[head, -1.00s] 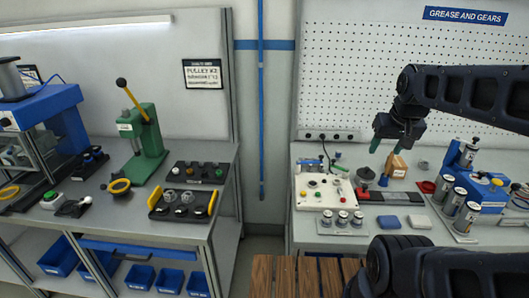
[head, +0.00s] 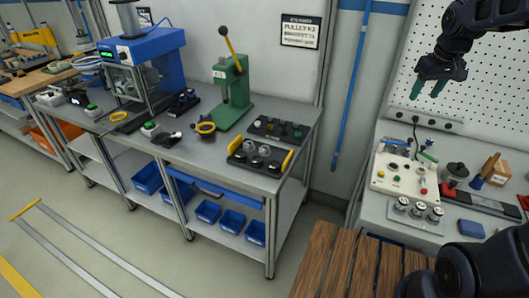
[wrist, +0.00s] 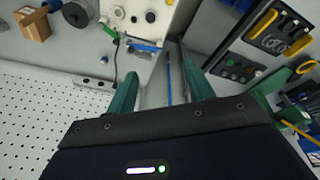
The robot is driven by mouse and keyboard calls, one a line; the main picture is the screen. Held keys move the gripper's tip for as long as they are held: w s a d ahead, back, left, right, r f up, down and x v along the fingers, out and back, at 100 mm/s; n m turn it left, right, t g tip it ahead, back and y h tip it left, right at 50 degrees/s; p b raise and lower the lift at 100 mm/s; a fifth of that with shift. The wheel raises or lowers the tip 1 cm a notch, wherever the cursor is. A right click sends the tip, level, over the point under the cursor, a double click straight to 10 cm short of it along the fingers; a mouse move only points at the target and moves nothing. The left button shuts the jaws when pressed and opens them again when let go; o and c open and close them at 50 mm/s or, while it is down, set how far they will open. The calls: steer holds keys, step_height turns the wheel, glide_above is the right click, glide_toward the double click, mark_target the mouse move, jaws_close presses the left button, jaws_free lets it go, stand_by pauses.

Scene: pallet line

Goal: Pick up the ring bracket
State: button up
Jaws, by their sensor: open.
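No part is labelled ring bracket, and I cannot tell for certain which one it is. A yellow ring (head: 205,128) with a dark part beside it lies on the grey workbench (head: 232,172), in front of the green press (head: 232,92). Another yellow ring (head: 119,116) lies further left, by the blue machine. My gripper (head: 428,88) is open and empty, high at the right in front of the pegboard, well apart from both rings. In the wrist view its green fingers (wrist: 160,88) are spread with nothing between them.
A black tray (head: 260,157) with yellow handles and a black block of knobs (head: 276,130) lie right of the press. A white control box (head: 405,176) stands on the right bench. A wooden slatted surface (head: 335,262) is at the bottom. Floor at left is clear.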

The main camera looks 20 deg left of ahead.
steer(key=w+a+f+n+g, duration=0.1)
steer(key=w+a+f+n, duration=0.15)
steer(key=a, duration=0.65)
steer(key=w+a+f+n, duration=0.2)
steer(key=a+f, duration=0.2)
steer(key=a, duration=0.5)
steer(key=w+a+f+n+g, duration=0.1)
steer(key=w+a+f+n, duration=0.15)
steer(key=a, duration=0.75)
steer(key=s+a+f+n, duration=0.2)
steer(key=s+a+f, duration=0.2)
steer(key=a+f, duration=0.55)
steer(key=s+a+f+n, duration=0.35)
steer(key=a+f, duration=0.35)
steer(key=a, duration=0.6)
steer(key=shift+m+g+h, duration=0.4)
steer(key=shift+m, duration=0.05)
steer(key=shift+a+f, duration=0.1)
steer(key=shift+f, duration=5.15)
steer(key=c, duration=0.8)
steer(key=shift+c, duration=0.2)
steer(key=shift+r, duration=0.1)
step_height(320, 180, up, 20)
